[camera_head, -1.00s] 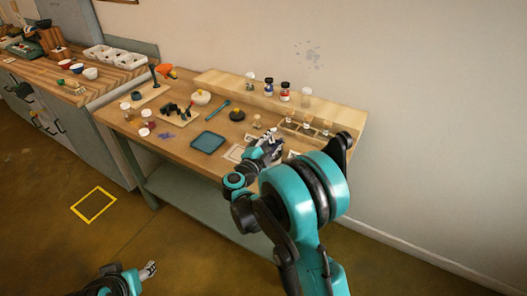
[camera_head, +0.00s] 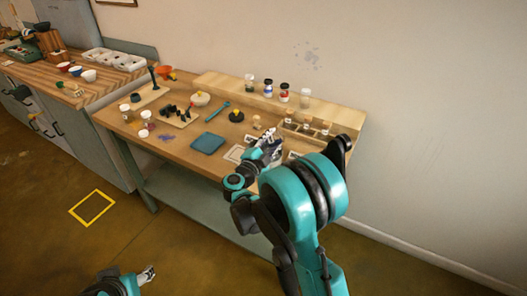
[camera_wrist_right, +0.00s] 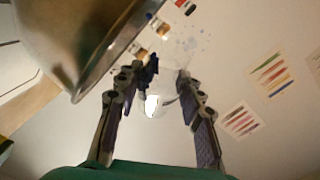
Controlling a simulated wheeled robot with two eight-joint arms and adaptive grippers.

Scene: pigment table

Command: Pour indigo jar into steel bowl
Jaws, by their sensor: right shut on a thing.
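My right gripper (camera_head: 268,146) is over the front right of the wooden worktable (camera_head: 183,148). In the right wrist view its two fingers (camera_wrist_right: 165,112) are shut on a see-through jar (camera_wrist_right: 165,88). The jar has dark blue matter at one side and a white patch, and I take it for the indigo jar. It appears tilted. A large metal bowl, the steel bowl (camera_wrist_right: 62,35), fills the upper left of that view, its rim close beside the fingers. I cannot make out the bowl in the head view. My left gripper (camera_head: 148,273) is low at the bottom, away from the table, too small to read.
Several jars stand on the raised back shelf (camera_head: 232,84). A rack (camera_head: 307,128) of small jars is behind my right gripper.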

